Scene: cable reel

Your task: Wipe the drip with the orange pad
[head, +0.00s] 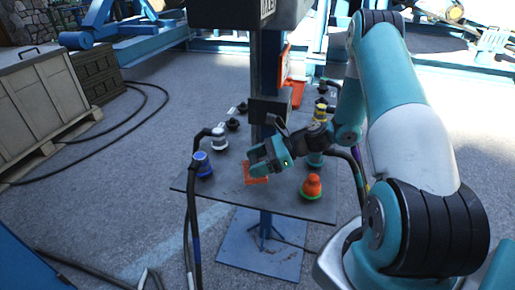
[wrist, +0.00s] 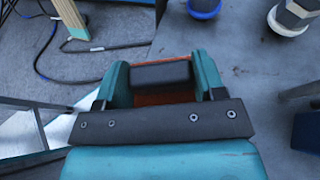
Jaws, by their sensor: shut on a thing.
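The orange pad (head: 256,178) is at the jaws of my gripper (head: 266,164), over the middle of the dark tabletop (head: 228,187). In the wrist view, my gripper (wrist: 163,80) is shut on the pad's black block-like grip (wrist: 160,74), with a strip of the orange pad (wrist: 165,98) showing below it. I cannot tell whether the pad touches the tabletop or hangs just above it. I cannot make out the drip in either view.
A blue-collared connector (head: 201,165) and a grey one (head: 217,141) stand on the left side. An orange connector with a green base (head: 311,187) stands right of the pad. A post (head: 266,95) rises behind. Black cables hang at the left edge.

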